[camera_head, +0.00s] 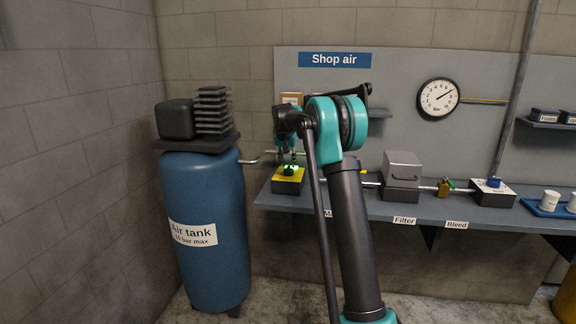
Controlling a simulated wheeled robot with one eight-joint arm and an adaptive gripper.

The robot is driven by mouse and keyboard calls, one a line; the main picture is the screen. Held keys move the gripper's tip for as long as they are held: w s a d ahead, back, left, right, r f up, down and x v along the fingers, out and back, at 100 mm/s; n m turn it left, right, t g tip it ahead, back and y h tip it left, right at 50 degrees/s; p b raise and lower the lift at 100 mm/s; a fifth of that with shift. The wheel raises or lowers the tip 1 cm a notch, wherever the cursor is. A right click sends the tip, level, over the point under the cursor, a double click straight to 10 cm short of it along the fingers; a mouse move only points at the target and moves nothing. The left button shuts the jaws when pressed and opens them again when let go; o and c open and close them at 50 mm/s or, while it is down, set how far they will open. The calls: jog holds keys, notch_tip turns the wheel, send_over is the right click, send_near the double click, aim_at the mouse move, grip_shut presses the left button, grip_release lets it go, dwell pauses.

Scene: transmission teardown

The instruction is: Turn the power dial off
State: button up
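A yellow-topped box (288,180) with a green-lit dial (290,169) on it stands at the left end of the grey bench. This looks like the power dial; its label and pointer are too small to read. My gripper (290,155) is just above the dial, pointing down. My own arm rises in front and hides much of the gripper. I cannot tell whether the fingers touch the dial or how far apart they are.
A blue air tank (208,245) stands left of the bench (460,210). A gauge (438,98) hangs above.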

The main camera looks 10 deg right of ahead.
jog(key=shift+x, duration=0.85)
grip_shut()
